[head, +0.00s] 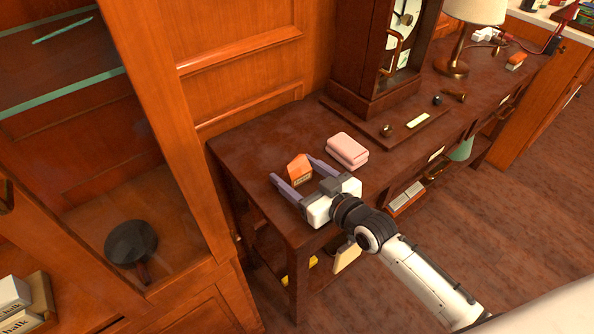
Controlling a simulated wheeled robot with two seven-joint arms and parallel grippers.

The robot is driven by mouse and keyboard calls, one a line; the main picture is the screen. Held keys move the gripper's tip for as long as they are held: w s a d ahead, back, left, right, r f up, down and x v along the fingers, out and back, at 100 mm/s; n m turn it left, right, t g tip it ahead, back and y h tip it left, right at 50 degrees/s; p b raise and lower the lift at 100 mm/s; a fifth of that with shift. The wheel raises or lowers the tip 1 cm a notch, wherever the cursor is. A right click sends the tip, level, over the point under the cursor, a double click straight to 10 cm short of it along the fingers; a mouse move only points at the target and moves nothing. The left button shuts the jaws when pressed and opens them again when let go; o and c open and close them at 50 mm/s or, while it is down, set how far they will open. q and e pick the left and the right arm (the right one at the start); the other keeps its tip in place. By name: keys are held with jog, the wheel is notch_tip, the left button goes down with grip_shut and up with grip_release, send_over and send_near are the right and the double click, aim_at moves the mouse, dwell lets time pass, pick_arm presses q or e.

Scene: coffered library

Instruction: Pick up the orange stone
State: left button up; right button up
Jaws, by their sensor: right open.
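The orange stone (299,166) is a small block with a bright orange top and a browner lower side. It rests on the dark wooden side table near its left end. My right gripper (291,168) is open, with its two grey-purple fingers on either side of the stone in the picture. Whether the fingers touch the stone or are down at its height, I cannot tell. My left gripper is not in view.
A pink folded stack (347,151) lies close to the right of the right gripper. A tall clock (385,60) and a lamp (468,25) stand farther along the table (262,140). Another orange-topped block (516,60) lies at the far end. A glass-shelved cabinet stands at left.

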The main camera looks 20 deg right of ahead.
jog(key=c, duration=1.2)
jog(key=shift+w+r, duration=0.1)
jog(key=shift+c, duration=0.7)
